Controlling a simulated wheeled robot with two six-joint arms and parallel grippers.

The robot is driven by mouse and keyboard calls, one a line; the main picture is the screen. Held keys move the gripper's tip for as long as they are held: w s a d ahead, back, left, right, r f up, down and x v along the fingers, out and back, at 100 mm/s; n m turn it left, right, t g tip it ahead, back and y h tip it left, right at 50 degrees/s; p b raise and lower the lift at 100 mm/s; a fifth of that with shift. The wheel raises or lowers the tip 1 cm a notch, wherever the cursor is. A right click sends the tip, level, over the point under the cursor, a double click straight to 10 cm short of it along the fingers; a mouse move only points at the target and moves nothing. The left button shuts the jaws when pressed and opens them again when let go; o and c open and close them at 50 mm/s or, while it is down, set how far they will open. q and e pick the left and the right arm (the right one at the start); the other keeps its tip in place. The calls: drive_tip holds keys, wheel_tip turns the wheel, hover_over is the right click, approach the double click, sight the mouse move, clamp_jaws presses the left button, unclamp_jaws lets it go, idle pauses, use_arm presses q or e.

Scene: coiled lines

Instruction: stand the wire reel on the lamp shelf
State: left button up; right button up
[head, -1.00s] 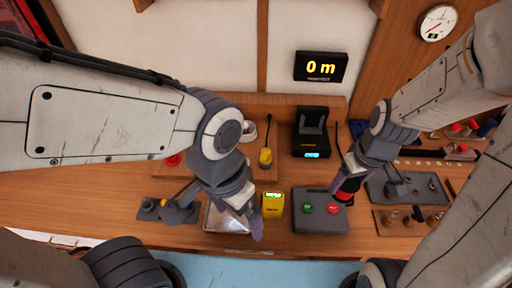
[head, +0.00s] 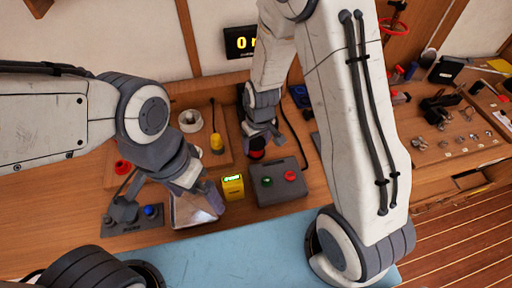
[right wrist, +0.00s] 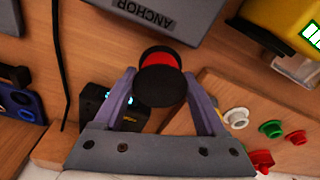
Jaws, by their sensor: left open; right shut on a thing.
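The wire reel (head: 257,143), a spool with black flanges and a red middle, is held by my right gripper (head: 258,134) behind the grey button box. In the right wrist view the reel (right wrist: 160,76) sits between the two fingertips, one flange facing the camera. A raised wooden shelf (head: 165,153), which I take for the lamp shelf, is at the back left, left of the reel. It carries a yellow item (head: 217,143) and a white ring (head: 190,120).
The grey box (head: 278,183) with green and red buttons and a yellow meter (head: 232,187) stand in front of the reel. A black device with a lit display (right wrist: 115,108) is close by my right gripper. A blue-knobbed lever panel (head: 135,217) is at left.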

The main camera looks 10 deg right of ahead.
sight(256, 150)
drive_tip(key=shift+f, duration=1.4)
drive_tip(key=shift+f, duration=0.25)
drive_tip(key=o, duration=1.5)
drive_tip(key=shift+r, duration=0.1)
